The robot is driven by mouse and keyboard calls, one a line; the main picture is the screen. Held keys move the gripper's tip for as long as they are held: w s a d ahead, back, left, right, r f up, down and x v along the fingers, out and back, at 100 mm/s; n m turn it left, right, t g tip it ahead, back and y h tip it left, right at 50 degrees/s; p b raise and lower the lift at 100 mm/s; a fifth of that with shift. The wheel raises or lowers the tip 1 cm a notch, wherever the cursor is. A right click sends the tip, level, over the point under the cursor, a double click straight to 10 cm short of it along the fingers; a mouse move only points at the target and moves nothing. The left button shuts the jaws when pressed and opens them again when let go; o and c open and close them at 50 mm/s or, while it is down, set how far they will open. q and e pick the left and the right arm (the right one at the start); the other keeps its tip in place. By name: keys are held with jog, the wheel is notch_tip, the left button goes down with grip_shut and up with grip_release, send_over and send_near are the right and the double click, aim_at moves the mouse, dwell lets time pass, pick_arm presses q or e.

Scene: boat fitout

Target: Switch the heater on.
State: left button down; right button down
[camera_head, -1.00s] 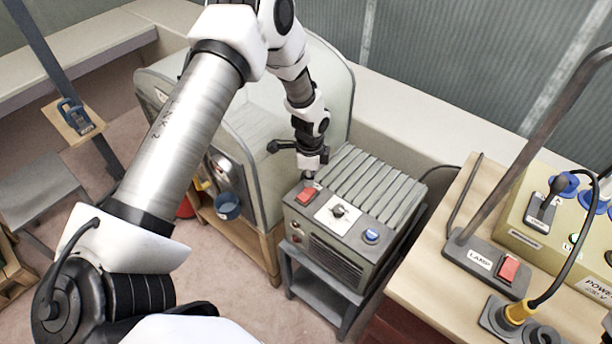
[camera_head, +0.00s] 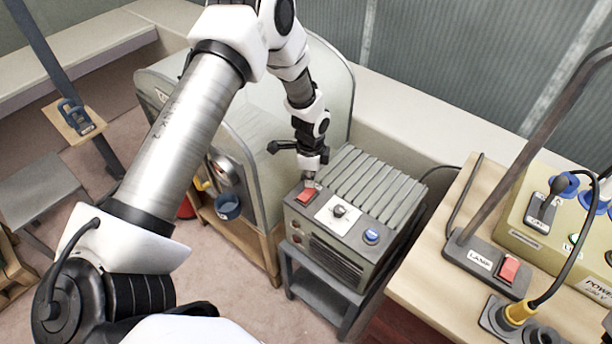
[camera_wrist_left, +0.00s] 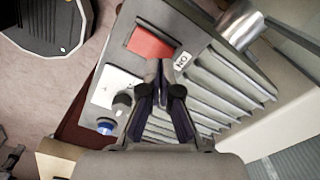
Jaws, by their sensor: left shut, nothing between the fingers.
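The heater (camera_head: 362,220) is a grey-green box with a ribbed top, standing on a small grey stand. Its front panel carries a red rocker switch (camera_head: 306,195), a knob (camera_head: 339,211) on a white plate and a blue button (camera_head: 371,236). My right gripper is not in view.
A lamp base (camera_head: 487,262) with its own red switch and a yellow power box (camera_head: 545,225) stand on the wooden bench at right. A rounded, pale cabinet (camera_head: 262,150) stands close behind and left of the heater.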

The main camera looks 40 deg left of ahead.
aim_at(310, 190)
pick_arm(q)
jog(key=shift+f+b, duration=0.9)
jog(key=shift+f, duration=0.35)
dwell(0.7)
jog(key=shift+r+p, duration=2.65)
jog(key=shift+r, duration=0.95)
jog(key=shift+f, duration=0.15)
